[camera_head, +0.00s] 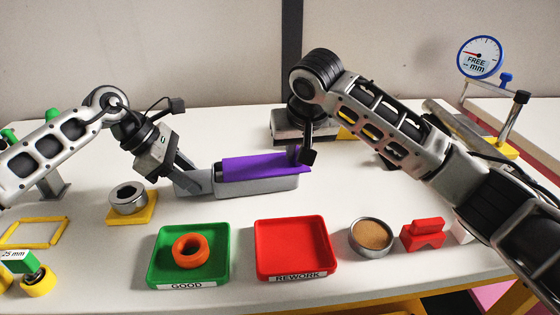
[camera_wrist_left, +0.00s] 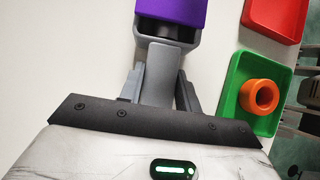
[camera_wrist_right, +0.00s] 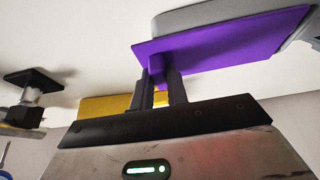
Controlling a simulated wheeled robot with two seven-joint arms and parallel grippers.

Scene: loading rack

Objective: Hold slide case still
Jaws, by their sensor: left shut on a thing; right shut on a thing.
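The slide case is a grey box (camera_head: 258,185) with a purple sliding lid (camera_head: 262,164), in the middle of the table. My left gripper (camera_head: 196,184) is shut on the grey tab (camera_wrist_left: 162,75) at the case's left end. In the left wrist view a dark gap shows between the purple lid (camera_wrist_left: 172,12) and that end. My right gripper (camera_head: 302,154) is at the lid's right end. In the right wrist view its fingers (camera_wrist_right: 160,88) are shut on a small purple knob (camera_wrist_right: 156,66) on the lid (camera_wrist_right: 225,42). The lid overhangs the box slightly at the right.
A green GOOD tray (camera_head: 222,272) holding an orange ring (camera_head: 190,250) and an empty red REWORK tray (camera_head: 291,248) lie in front. A metal ring (camera_head: 127,199) sits on a yellow block at left. A round dish (camera_head: 371,237) and red block (camera_head: 422,235) stand front right.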

